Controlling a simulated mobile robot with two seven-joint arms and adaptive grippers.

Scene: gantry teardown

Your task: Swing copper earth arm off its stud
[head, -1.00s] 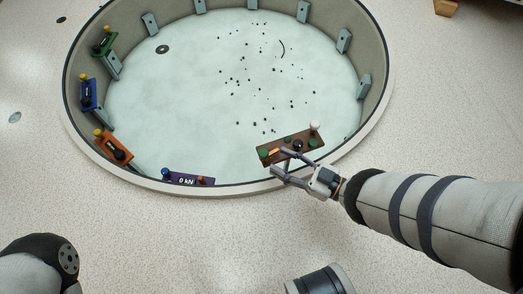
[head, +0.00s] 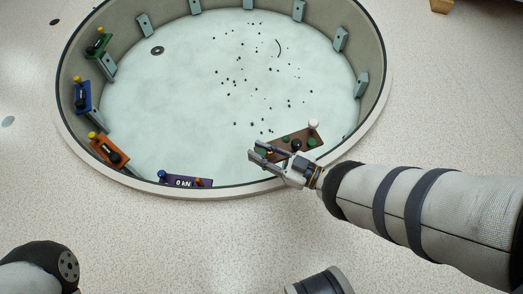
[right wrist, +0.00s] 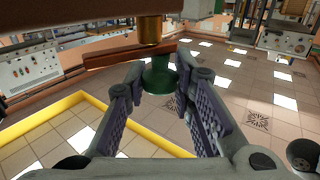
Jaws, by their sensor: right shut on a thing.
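A brown board (head: 306,133) sits at the near right wall of the round pit and carries a white knob (head: 314,124), a black knob and green knobs. In the right wrist view, a copper arm (right wrist: 112,54) runs below the dark board edge, beside a brass post (right wrist: 150,32). A green knob (right wrist: 160,77) hangs just below the arm. My right gripper (head: 254,150) is at the board's left end. In the wrist view its fingers (right wrist: 159,72) are shut on the green knob, one on each side. In the head view the fingers hide most of the copper arm. My left gripper is out of view.
A purple board (head: 184,181) reading "0 kN", an orange board (head: 109,151), a blue board (head: 82,97) and a green board (head: 97,44) line the pit's rim (head: 110,184). Small dark bits dot the pale pit floor. The speckled floor in front is mostly clear.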

